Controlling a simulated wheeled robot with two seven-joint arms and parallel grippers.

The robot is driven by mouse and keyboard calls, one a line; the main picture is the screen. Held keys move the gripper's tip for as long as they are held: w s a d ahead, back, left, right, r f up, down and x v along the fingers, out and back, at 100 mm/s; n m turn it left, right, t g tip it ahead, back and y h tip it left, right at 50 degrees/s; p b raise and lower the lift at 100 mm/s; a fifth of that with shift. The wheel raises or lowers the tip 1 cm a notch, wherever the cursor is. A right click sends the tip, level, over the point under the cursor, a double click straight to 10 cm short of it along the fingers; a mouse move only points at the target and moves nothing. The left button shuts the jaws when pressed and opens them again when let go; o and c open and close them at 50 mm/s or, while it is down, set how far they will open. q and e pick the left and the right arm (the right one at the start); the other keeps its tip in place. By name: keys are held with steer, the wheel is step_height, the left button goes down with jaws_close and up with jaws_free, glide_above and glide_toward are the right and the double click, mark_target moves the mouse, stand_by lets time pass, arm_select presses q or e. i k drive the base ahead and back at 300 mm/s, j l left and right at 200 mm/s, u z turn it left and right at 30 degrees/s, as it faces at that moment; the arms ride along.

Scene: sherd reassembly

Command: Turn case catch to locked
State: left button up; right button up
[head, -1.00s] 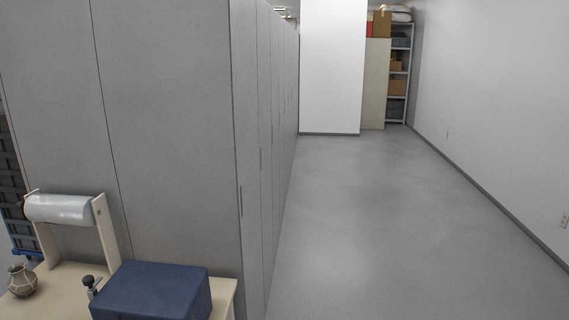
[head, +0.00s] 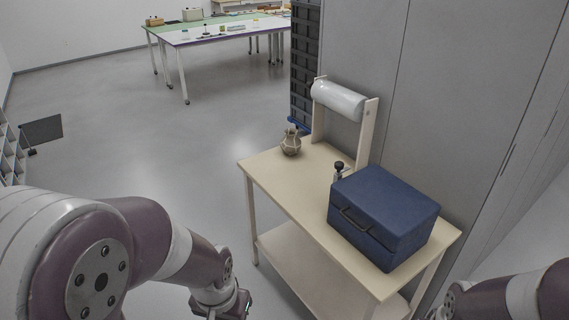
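A dark blue case (head: 385,215) stands with its lid down on the near right part of a cream table (head: 275,180). A dark handle (head: 353,221) shows on its front left side. The catch is too small to make out, so I cannot tell its position. My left gripper (head: 236,306) is at the bottom of the head view, to the left of the table and apart from the case. Its fingers are cut off by the picture edge. My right arm comes in at the bottom right, but its gripper is not in view.
A small patterned jar (head: 291,141), a dark-knobbed clamp-like item (head: 339,170) and a stand with a white roll (head: 339,99) are on the table. Grey cabinets (head: 455,90) stand close behind it. The floor (head: 170,130) to the left is open.

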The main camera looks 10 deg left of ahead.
mark_target(339, 165)
steer(key=i+j+z, duration=0.15)
steer(key=z, duration=0.2)
steer(key=i+j+z, duration=0.15)
steer(key=z, duration=0.25)
steer(key=i+j+z, duration=0.1)
steer(key=j+z, duration=0.25)
steer(key=i+j, duration=0.15)
steer(key=j, duration=0.3)
steer(key=i+j+z, duration=0.15)
steer(key=j, duration=0.3)
steer(key=i+j, duration=0.1)
steer(key=j, duration=0.4)
steer(key=i+j+z, duration=0.1)
steer(key=j, duration=0.35)
steer(key=i+j+z, duration=0.1)
steer(key=j, duration=0.4)
steer(key=i+j, duration=0.1)
steer(key=j, duration=0.35)
